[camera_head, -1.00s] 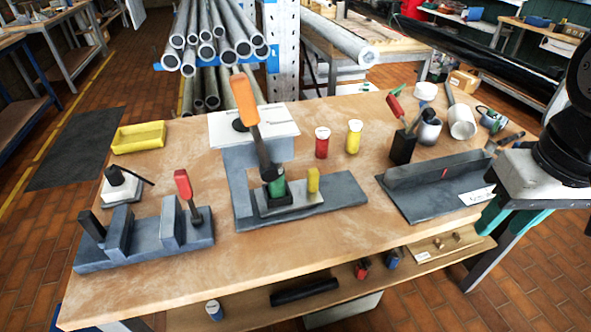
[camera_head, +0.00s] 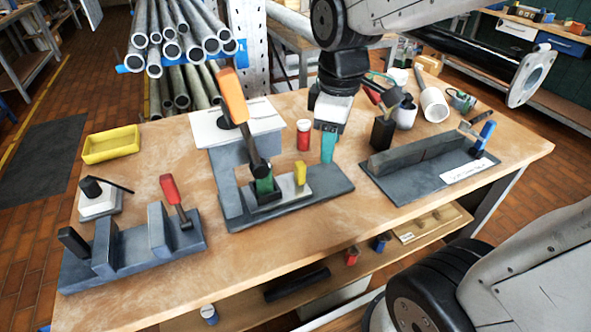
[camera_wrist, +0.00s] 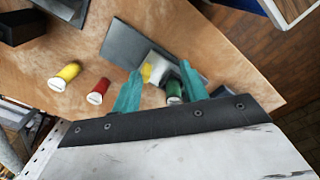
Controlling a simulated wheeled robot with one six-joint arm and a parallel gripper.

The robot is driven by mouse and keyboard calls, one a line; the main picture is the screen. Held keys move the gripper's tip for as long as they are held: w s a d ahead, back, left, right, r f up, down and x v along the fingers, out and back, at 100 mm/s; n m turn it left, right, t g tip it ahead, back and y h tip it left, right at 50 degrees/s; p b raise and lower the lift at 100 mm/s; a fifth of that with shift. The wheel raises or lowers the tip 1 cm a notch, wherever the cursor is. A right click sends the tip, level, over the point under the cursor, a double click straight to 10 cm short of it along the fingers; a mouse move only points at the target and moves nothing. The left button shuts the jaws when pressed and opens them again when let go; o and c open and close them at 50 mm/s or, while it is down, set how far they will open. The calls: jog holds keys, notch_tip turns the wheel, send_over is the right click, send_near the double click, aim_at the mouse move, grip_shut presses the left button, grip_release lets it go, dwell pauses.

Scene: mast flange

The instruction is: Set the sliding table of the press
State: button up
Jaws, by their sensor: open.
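The press stands mid-bench on a dark grey base (camera_head: 325,189). Its lever has an orange handle (camera_head: 233,95) raised upright over a green block (camera_head: 264,183). The light grey sliding table (camera_head: 290,188) lies beside the green block and carries a yellow knob (camera_head: 300,171). My gripper (camera_head: 328,147) has teal fingers and hangs behind and to the right of the knob, apart from it. In the wrist view my gripper (camera_wrist: 160,70) is open, with the yellow knob (camera_wrist: 147,72) seen between the fingers, nearer the left one. The green block (camera_wrist: 174,90) is partly hidden by the right finger.
A red canister (camera_head: 304,134) stands close left of my gripper; a yellow canister (camera_wrist: 68,71) shows in the wrist view. A black block (camera_head: 383,133) and a long grey fixture (camera_head: 425,155) are to the right. A red-handled clamp fixture (camera_head: 170,190) is at front left.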

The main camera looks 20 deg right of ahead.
aim_at(300, 163)
jog(key=w+f+n, duration=0.2)
jog(key=w, duration=0.1)
jog(key=w+a+f+n, duration=0.1)
jog(key=w+f+n, duration=0.4)
jog(key=w+n, duration=0.1)
jog(key=shift+w+a+f+g, duration=0.2)
jog(key=shift+w+a+g, duration=0.05)
jog(key=shift+w+g, duration=0.05)
notch_tip(300, 163, down, 8)
jog(key=shift+r, duration=0.1)
grip_shut()
